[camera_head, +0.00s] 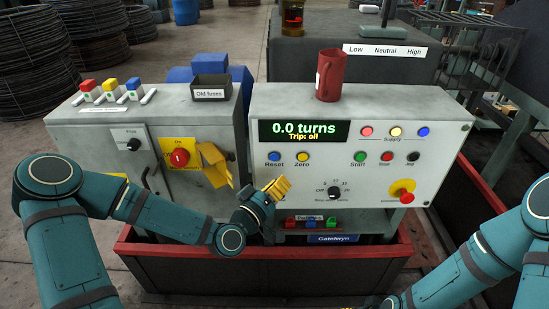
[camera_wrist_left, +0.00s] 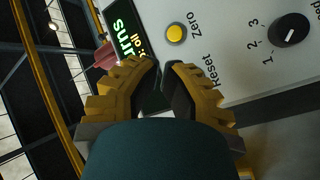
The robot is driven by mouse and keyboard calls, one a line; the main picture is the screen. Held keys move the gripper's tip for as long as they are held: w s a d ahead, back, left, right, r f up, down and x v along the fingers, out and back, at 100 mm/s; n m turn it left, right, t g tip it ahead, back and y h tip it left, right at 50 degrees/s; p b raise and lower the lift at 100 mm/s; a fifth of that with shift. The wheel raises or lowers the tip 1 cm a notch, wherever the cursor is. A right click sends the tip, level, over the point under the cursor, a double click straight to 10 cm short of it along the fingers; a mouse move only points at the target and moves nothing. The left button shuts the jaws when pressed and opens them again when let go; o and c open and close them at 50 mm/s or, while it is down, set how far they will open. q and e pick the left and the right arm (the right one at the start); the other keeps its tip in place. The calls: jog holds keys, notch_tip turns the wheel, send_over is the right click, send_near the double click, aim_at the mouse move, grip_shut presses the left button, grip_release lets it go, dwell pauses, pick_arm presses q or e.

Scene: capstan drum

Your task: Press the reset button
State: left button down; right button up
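The blue Reset button (camera_head: 274,157) sits on the grey control panel (camera_head: 440,140), left of the yellow Zero button (camera_head: 302,157) and below the display. My left gripper (camera_head: 277,187) is in front of the panel, just below the Reset button in the head view. Its yellow fingers are closed together and hold nothing visible. In the left wrist view the fingertips (camera_wrist_left: 161,70) point at the panel beside the "Reset" label; the Reset button is hidden there, but the Zero button (camera_wrist_left: 175,34) shows. I cannot tell contact with the panel. Only a sliver of my right gripper shows at the bottom edge.
The display (camera_head: 304,132) reads "0.0 turns, Trip: oil". A red mug (camera_head: 330,76) stands on the panel's top. A dial (camera_head: 334,192) and red emergency knob (camera_head: 403,192) are to the right. A second cabinet with a yellow-backed red switch (camera_head: 180,157) stands left.

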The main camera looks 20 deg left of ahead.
pick_arm(q)
send_near(287, 153)
jog(key=shift+d+b+x, duration=0.2)
jog(key=shift+d+x, duration=0.05)
jog(key=shift+x, duration=0.95)
jog(key=shift+d+b+x, duration=0.15)
jog(key=shift+d+x, duration=0.1)
jog(key=shift+x, duration=0.9)
jog(key=shift+r, duration=0.1)
jog(key=shift+w+a, duration=0.15)
jog(key=shift+w, duration=0.05)
jog(key=shift+w+a, duration=0.1)
jog(key=shift+w, duration=0.3)
dwell(0.6)
jog(key=shift+s, duration=0.15)
jog(key=shift+s+d, duration=0.2)
jog(key=shift+s, duration=0.5)
jog(key=shift+s+d, duration=0.25)
jog(key=shift+s, duration=0.55)
jog(key=shift+s+d, duration=0.25)
jog(key=shift+s, duration=0.55)
jog(key=shift+s+d, duration=0.25)
jog(key=shift+s, duration=0.55)
